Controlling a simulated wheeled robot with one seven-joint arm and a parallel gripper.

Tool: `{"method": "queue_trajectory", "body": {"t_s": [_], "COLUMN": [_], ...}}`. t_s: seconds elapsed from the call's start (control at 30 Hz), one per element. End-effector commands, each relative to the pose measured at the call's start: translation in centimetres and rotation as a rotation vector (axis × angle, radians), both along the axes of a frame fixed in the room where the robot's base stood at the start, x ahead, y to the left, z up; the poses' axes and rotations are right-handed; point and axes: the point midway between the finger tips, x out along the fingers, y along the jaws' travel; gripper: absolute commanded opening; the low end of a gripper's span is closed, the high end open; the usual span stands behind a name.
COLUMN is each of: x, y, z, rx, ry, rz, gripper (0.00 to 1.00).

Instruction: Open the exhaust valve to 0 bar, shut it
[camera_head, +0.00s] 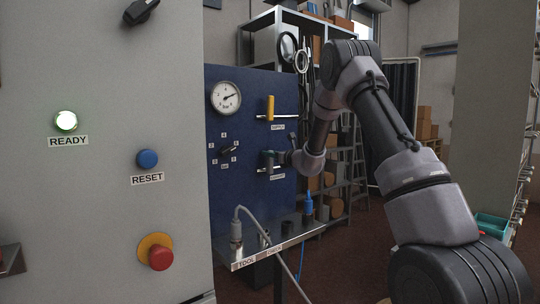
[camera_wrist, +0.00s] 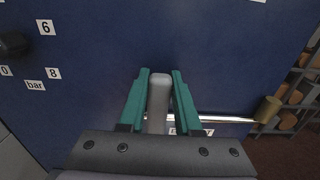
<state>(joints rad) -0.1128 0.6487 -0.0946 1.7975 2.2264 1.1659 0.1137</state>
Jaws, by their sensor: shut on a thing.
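The exhaust valve's grey handle (camera_wrist: 159,92) stands between the green fingers of my gripper (camera_wrist: 160,78) in the wrist view. My gripper is shut on it. The handle lies crosswise to its bright horizontal pipe (camera_wrist: 228,119). In the head view my gripper (camera_head: 272,158) is at the lower valve on the blue panel (camera_head: 240,190), hiding most of the handle. The round white pressure gauge (camera_head: 226,97) is at the panel's upper left. Its dark needle points right and slightly up; the figures are too small to read.
A supply valve with an upright yellow handle (camera_head: 270,107) is above. A black selector knob (camera_head: 228,150) with numbers around it is to the left. A shelf with a grey hose (camera_head: 240,212) and blue-topped fitting (camera_head: 308,203) lies below. A grey cabinet (camera_head: 100,220) stands at left.

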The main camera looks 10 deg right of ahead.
Motion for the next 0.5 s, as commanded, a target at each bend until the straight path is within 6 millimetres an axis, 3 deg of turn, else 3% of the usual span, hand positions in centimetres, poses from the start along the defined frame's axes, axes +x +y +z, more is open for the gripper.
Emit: {"method": "queue_trajectory", "body": {"t_s": [0.5], "x": [1.2], "y": [-2.3], "z": [-0.5], "rx": [0.281], "ry": [0.164], "rz": [-0.004], "gripper": [0.0]}}
